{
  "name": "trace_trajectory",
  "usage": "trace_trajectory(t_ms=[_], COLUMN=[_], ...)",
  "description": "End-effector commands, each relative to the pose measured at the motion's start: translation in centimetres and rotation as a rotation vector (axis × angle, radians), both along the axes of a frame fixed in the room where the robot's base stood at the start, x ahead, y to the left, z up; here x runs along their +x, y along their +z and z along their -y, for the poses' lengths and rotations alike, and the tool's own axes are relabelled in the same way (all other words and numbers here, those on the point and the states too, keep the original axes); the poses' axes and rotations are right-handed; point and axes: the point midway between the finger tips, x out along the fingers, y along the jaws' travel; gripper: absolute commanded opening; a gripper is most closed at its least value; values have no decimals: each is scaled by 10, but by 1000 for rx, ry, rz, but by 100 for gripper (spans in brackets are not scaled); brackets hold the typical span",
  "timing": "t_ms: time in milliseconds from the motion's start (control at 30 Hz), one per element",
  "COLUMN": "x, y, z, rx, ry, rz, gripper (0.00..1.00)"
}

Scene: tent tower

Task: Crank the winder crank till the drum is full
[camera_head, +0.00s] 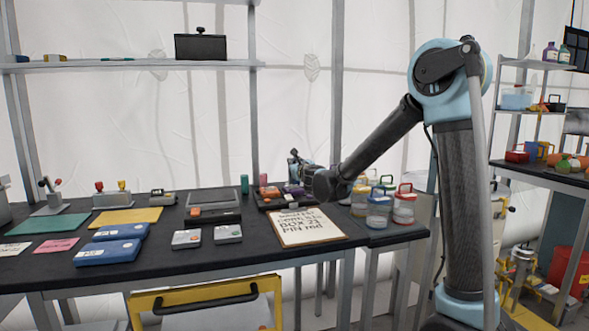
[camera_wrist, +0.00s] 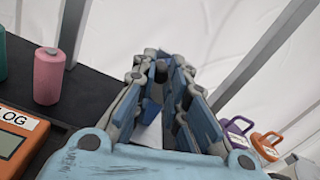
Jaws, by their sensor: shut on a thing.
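My gripper (camera_head: 295,160) is above the back right part of the dark workbench, beside the pale tent wall. In the wrist view its blue-grey fingers (camera_wrist: 163,75) are close together, shut around a small dark part that I take to be the winder crank. The fingers hide most of the crank. The drum cannot be made out in either view, so I cannot tell how full it is.
A pink spool (camera_wrist: 49,78) and an orange LOG box (camera_wrist: 10,140) stand left of my gripper in the wrist view. Lidded jars (camera_head: 404,205) stand at the bench's right end. A clipboard (camera_head: 304,227) lies in front. Blue cases (camera_head: 108,251) lie further left.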

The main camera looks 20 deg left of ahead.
Motion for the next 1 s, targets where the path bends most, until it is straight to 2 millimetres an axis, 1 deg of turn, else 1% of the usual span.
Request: trace_trajectory(t_ms=[267, 700, 733, 800, 1000], x=[1, 1, 1, 1, 1], y=[2, 2, 2, 2, 2], z=[3, 3, 3, 3, 3], rx=[65, 73, 73, 72, 72], ry=[-2, -2, -2, -2, -1], rz=[-40, -44, -44, -44, -44], gripper=[0, 0, 20, 35, 35])
